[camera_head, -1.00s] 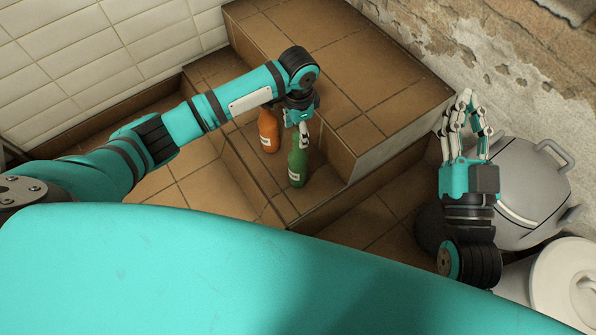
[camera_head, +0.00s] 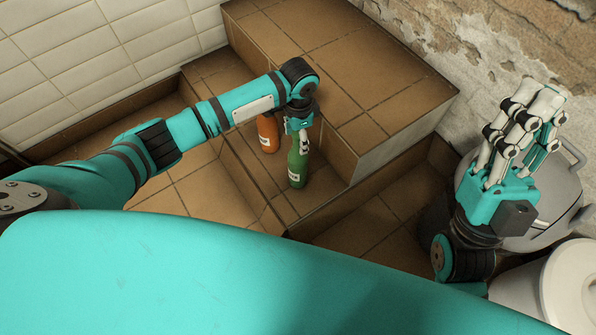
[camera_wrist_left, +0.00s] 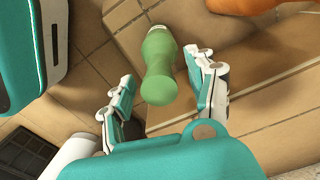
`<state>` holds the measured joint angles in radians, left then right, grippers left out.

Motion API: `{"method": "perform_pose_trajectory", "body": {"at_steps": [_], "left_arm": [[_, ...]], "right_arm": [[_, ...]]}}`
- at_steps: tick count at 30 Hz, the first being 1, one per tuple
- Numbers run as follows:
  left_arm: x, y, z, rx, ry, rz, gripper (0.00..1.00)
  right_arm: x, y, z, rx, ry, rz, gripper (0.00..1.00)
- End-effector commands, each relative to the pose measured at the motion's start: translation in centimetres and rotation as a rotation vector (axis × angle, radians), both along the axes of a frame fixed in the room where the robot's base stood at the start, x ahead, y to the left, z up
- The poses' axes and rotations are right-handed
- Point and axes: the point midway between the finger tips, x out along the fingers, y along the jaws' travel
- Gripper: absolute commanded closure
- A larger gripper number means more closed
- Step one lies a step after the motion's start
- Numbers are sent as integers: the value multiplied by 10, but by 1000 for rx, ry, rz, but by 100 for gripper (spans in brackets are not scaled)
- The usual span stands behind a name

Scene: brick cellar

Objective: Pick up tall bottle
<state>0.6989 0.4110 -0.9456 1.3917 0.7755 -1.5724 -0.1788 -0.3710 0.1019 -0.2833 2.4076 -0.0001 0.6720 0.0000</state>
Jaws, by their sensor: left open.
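A green bottle (camera_head: 298,165) with a pale label stands upright on the lower tiled step in the head view. An orange bottle (camera_head: 267,131) with a label stands just behind it to the left, partly hidden by my left arm. My left gripper (camera_head: 303,133) is above the green bottle, open and pointing down. In the left wrist view the green bottle (camera_wrist_left: 158,70) shows between the spread fingers, with a gap visible to the right finger. Part of the orange bottle (camera_wrist_left: 240,5) is at the top right edge. My right gripper (camera_head: 530,112) is raised at the right, far from the bottles.
A higher tiled block (camera_head: 345,60) rises right beside and behind the bottles. A white tiled wall (camera_head: 110,50) is at the back left. A grey lidded pot (camera_head: 555,205) and a white container (camera_head: 570,285) stand at the right, near my right arm.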

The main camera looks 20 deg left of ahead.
Motion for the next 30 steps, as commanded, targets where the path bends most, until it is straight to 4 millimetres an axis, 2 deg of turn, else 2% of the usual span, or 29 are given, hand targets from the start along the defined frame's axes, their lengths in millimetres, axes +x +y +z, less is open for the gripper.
{"method": "perform_pose_trajectory", "body": {"at_steps": [4, 17, 30], "left_arm": [[0, 0, 0, 0, 0, 0, 44], [0, 0, 0, 0, 0, 0, 100], [0, 0, 1, -1, -1, 0, 100]], "right_arm": [[0, 0, 0, 0, 1, 0, 100], [0, 0, 0, -1, 2, 0, 100], [1, 0, 1, -2, 4, -1, 100]]}}
